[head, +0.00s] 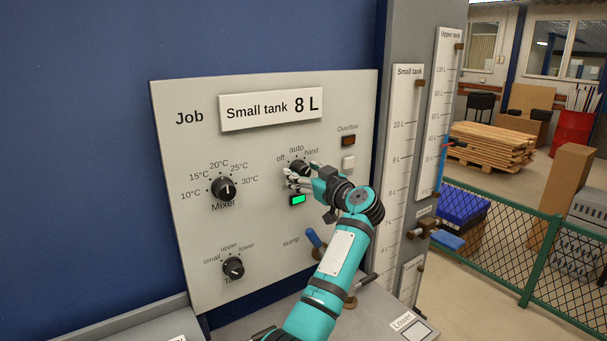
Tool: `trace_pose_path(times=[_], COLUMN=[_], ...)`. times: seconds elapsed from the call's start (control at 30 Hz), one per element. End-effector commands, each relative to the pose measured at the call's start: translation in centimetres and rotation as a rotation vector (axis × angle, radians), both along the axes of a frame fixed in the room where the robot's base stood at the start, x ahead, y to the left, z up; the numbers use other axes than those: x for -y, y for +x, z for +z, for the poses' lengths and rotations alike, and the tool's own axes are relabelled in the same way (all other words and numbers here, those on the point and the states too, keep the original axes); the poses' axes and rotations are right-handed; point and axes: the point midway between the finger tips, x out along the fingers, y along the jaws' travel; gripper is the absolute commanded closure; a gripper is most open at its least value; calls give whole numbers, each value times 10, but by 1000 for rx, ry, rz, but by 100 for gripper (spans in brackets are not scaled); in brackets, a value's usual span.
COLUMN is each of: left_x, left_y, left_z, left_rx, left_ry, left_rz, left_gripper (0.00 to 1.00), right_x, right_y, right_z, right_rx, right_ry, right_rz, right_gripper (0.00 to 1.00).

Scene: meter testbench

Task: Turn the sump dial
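A grey panel (190,150) faces me. A black dial (299,166) marked off, auto and hand sits in its upper right part. My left gripper (293,178) is at this dial, its pale fingers covering the dial's lower part. I cannot tell whether the fingers touch or grip it. Any label under the dial is hidden, and its pointer is not clear. A lit green indicator (298,199) shows just below the fingers. The word "sump" (291,241) stands lower on the panel, left of a blue handle (313,238). My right gripper is not in view.
The Mixer dial (224,188) and a small/upper/lower dial (233,268) are at the panel's left. A "Small tank 8 L" sign (271,107) is above. Tank scales (400,150) stand to the right, with a green fence (500,235) beyond. My forearm passes close to the blue handle.

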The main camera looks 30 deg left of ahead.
Motion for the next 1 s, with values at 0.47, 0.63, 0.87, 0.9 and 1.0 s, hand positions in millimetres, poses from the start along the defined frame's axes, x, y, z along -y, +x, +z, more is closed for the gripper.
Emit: trace_pose_path(times=[0.47,0.63,0.87,0.9,1.0], left_x=[0,0,0,0,1], left_y=[0,0,0,0,0], left_z=[0,-1,-1,-1,-2], left_rx=[1,21,120,147,223], left_ry=[-1,-11,-54,-65,-98], left_rz=[0,1,-1,0,0], left_gripper=[93,93,93,93,93], right_x=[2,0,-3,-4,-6], right_y=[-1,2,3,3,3], right_z=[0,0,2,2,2], right_rx=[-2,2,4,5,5], right_ry=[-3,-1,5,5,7], right_rz=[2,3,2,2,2], right_gripper=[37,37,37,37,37])
